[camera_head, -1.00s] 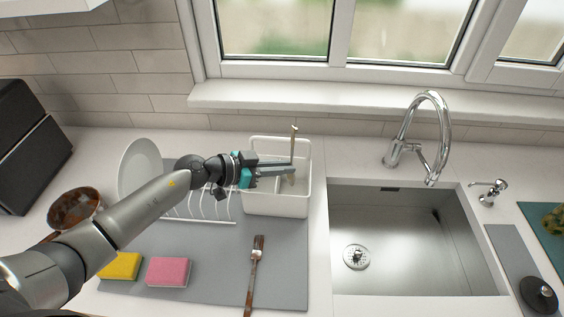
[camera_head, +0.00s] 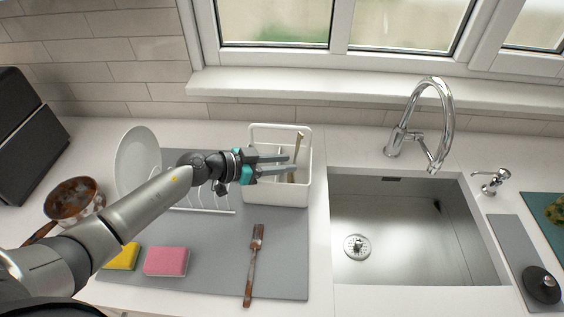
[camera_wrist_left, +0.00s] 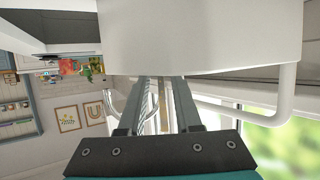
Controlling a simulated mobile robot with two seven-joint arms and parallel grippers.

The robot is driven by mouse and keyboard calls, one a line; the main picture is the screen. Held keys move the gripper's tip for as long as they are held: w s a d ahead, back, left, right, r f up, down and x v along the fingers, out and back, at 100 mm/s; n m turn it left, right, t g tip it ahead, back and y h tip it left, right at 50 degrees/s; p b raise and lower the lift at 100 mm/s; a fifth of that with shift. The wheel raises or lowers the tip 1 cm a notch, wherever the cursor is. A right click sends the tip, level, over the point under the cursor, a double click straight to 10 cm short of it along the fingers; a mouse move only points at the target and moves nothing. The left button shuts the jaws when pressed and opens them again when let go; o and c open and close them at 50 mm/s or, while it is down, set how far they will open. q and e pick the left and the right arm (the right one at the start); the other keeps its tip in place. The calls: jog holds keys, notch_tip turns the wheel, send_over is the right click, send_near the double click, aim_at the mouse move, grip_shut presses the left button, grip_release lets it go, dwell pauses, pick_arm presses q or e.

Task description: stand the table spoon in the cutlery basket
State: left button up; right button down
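The table spoon (camera_head: 299,143), thin and tan-brown, stands in the white cutlery basket (camera_head: 263,199) behind the drying mat, leaning with its upper end to the right. Its lower end is hidden by the basket and my gripper. My left gripper (camera_head: 294,164) reaches over the basket from the left with its two fingers apart, beside the spoon. In the left wrist view the open fingers (camera_wrist_left: 162,97) have a narrow tan strip, likely the spoon (camera_wrist_left: 163,112), showing between them. I cannot tell whether a finger touches it. My right gripper is not in view.
A plate (camera_head: 137,158) stands in the wire rack (camera_head: 205,211) left of the basket. A brown pan (camera_head: 74,199) sits left; the sink (camera_head: 410,230) is right.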

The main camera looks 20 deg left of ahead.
pick_arm(q)
jog(key=shift+o, duration=0.9)
jog(key=shift+s+a, duration=0.1)
jog(key=p+v, duration=0.1)
jog(key=v, duration=1.4)
